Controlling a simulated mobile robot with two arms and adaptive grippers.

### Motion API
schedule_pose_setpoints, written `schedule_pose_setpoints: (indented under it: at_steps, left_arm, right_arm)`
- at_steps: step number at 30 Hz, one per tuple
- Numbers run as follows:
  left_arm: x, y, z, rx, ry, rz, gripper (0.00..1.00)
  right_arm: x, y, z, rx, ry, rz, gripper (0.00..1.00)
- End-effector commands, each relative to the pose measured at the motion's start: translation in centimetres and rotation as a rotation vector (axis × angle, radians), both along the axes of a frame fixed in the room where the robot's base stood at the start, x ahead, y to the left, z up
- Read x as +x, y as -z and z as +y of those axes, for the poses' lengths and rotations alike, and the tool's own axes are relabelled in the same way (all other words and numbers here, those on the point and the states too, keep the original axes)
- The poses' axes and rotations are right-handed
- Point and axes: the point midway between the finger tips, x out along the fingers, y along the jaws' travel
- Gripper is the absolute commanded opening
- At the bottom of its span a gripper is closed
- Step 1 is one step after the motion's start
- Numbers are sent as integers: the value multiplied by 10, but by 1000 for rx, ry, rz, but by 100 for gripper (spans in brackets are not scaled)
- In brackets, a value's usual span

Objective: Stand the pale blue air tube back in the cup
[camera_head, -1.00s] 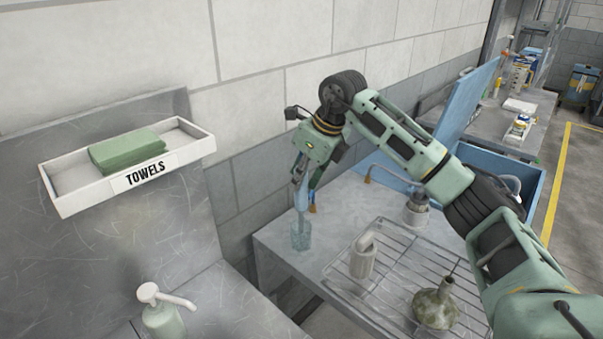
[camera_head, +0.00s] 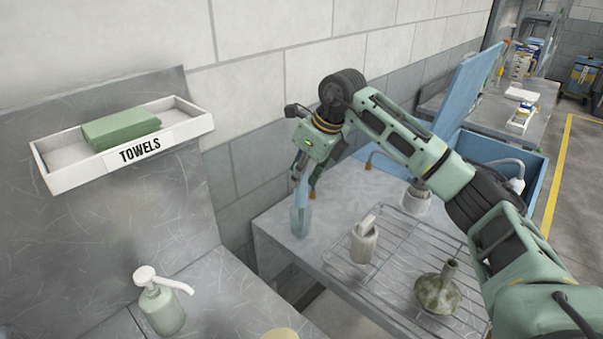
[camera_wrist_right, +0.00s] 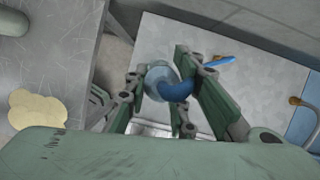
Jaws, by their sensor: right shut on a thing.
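The pale blue air tube (camera_head: 301,190) hangs roughly upright below my right gripper (camera_head: 305,174), which is shut on it. The clear bluish cup (camera_head: 300,224) stands on the grey bench at its back left corner. The tube's lower part meets the cup's mouth in the head view; how deep it sits inside is hard to tell. In the right wrist view, the curved blue tube (camera_wrist_right: 178,90) lies between the fingers of my right gripper (camera_wrist_right: 188,95), over the round cup (camera_wrist_right: 158,78). My left gripper is not in view.
A block wall (camera_head: 270,90) rises close behind the cup. A towel tray (camera_head: 70,175) and pump bottle (camera_head: 162,308) are at left.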

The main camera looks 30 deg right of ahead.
Motion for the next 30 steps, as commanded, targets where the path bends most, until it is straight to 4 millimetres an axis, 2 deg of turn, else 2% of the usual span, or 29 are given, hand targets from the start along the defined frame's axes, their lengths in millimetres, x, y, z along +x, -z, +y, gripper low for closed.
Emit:
schedule_pose_setpoints:
  at_steps: [11, 12, 19, 30]
  left_arm:
    - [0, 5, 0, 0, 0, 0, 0]
    - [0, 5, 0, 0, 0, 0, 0]
    - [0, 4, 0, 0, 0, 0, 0]
    - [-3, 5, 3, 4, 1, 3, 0]
  right_arm:
    - [0, 8, 0, 0, 0, -1, 0]
    - [0, 7, 0, 0, 0, -1, 25]
    - [0, 7, 0, 0, 0, 0, 45]
    - [-1, 3, -1, -1, 0, 0, 45]
